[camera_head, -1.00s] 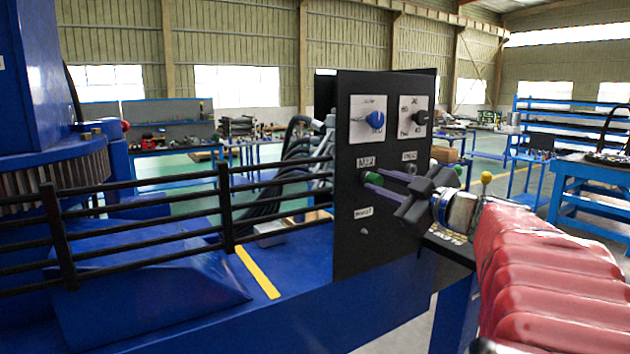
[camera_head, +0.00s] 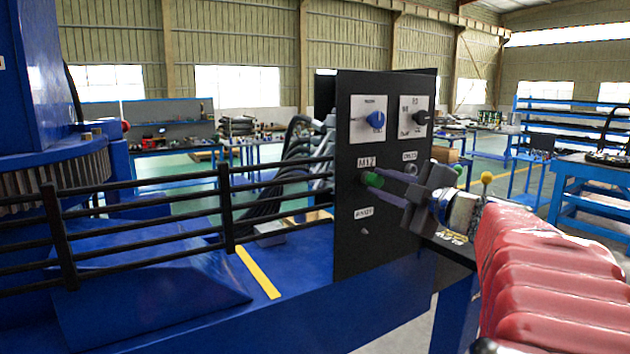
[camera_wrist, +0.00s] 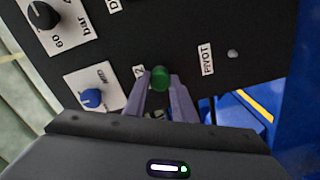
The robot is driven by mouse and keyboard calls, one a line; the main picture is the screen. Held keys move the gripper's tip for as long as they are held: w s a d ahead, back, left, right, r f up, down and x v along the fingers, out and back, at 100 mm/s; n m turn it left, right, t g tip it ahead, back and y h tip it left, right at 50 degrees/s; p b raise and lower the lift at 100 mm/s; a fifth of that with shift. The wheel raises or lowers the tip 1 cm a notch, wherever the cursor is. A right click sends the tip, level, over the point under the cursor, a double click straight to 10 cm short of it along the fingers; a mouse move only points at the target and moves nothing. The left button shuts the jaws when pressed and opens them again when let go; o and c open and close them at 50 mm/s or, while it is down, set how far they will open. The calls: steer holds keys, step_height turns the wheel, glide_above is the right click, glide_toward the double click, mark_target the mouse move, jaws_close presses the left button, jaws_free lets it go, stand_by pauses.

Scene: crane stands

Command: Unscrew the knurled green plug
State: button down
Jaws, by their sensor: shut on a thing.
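The green plug (camera_head: 373,180) is at the black panel, below a white label, in the head view. A short dark piece shows between it and the panel face; I cannot tell how far its thread is engaged. My gripper (camera_head: 376,183) reaches in from the right, its two purple-grey fingers shut on the plug, one above and one below. In the wrist view the plug (camera_wrist: 160,76) sits between the fingertips, its round green end visible. The knurling is too small to make out.
The black panel (camera_head: 352,240) also carries a blue knob (camera_head: 376,119), a black knob (camera_head: 420,117) and a grey fitting (camera_head: 411,168) close to my upper finger. A small stud (camera_head: 364,231) is below. Black railing (camera_head: 140,190) runs left of the panel.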

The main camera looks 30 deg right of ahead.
steer(key=c, duration=1.4)
jaws_free()
steer(key=shift+c, duration=0.8)
steer(key=m, duration=0.3)
steer(key=shift+m, duration=1.1)
